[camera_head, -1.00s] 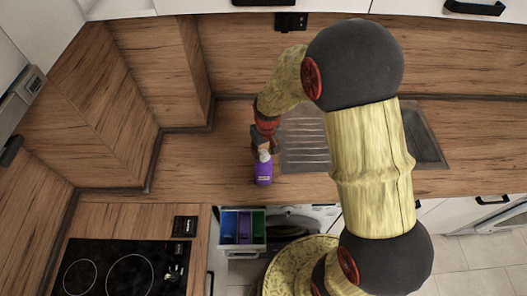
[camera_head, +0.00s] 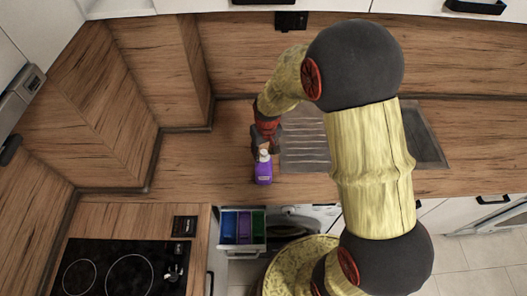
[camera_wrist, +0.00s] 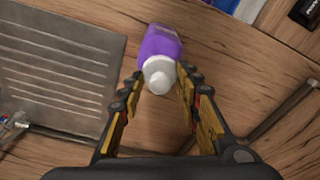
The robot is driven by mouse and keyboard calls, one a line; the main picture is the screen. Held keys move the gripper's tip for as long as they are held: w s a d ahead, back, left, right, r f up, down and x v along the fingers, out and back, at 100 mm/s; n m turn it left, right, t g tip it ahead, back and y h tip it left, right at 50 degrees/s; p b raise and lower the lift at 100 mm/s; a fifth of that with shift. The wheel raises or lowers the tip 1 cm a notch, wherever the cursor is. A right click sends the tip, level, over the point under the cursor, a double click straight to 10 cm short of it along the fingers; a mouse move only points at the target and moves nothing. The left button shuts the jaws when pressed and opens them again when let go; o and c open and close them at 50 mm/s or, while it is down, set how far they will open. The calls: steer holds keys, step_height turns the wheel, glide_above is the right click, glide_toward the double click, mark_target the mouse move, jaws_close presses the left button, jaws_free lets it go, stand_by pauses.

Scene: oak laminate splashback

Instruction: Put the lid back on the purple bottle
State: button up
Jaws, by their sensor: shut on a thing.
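The purple bottle (camera_head: 263,174) stands upright on the wooden counter, left of the sink. In the wrist view its purple body (camera_wrist: 161,42) shows beyond the fingertips. The pale grey-white lid (camera_wrist: 160,76) is between the fingers, in line with the bottle's top. My gripper (camera_head: 263,146) is above the bottle and shut on the lid. In the wrist view my gripper (camera_wrist: 161,82) has one finger on each side of the lid. I cannot tell whether the lid is seated on the neck or just above it.
A ridged metal drainer (camera_head: 303,140) lies close to the right of the bottle. A black hob (camera_head: 118,268) is at the lower left. An open drawer with coloured bins (camera_head: 243,228) juts out below the counter edge. The counter left of the bottle (camera_head: 200,160) is clear.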

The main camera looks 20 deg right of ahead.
stand_by(0.4)
steer(key=o, duration=0.9)
steer(key=shift+o, duration=0.7)
steer(key=o, duration=0.3)
steer(key=shift+r+p, duration=2.05)
steer(key=shift+r, duration=1.45)
steer(key=shift+c, duration=0.8)
jaws_close()
